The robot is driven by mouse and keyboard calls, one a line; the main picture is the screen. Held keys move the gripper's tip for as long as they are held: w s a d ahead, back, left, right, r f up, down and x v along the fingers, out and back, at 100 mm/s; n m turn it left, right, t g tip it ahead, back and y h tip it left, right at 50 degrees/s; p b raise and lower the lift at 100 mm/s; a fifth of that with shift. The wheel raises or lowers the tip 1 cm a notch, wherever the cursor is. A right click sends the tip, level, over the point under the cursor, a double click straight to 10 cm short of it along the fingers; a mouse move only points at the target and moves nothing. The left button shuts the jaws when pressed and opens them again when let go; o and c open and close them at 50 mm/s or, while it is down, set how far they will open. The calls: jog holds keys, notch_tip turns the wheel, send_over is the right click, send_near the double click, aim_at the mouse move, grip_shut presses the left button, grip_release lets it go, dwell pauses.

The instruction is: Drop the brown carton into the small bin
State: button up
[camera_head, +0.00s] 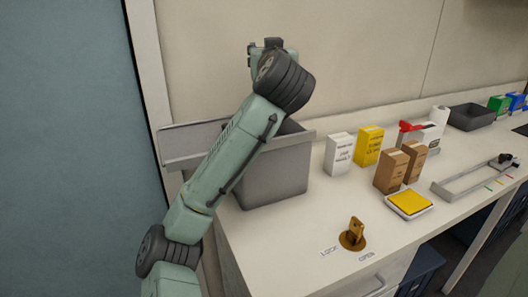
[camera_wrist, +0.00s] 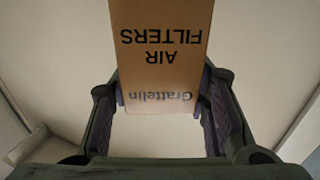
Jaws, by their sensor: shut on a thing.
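A brown carton (camera_wrist: 160,60) printed "AIR FILTERS" is between the fingers of my gripper (camera_wrist: 160,104) in the wrist view, with its lettering upside down. My gripper is shut on its sides. In the head view my arm rises in front of a grey open bin (camera_head: 275,175) at the left end of the counter. My gripper and the held carton are hidden there behind the arm. A smaller dark grey bin (camera_head: 472,118) stands at the back right of the counter. I cannot tell which bin lies under the carton.
Two other brown cartons (camera_head: 390,172) stand mid-counter, beside a white carton (camera_head: 340,154) and a yellow carton (camera_head: 368,146). A yellow-topped pad (camera_head: 410,203), a brass lock knob (camera_head: 353,236) and a metal rail fixture (camera_head: 475,180) are nearer the front. A wall stands behind.

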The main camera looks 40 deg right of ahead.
jog(key=shift+f+b, duration=2.15)
jog(key=shift+f, duration=0.8)
jog(key=o, duration=1.3)
jog(key=shift+s, duration=0.1)
jog(key=v, duration=1.2)
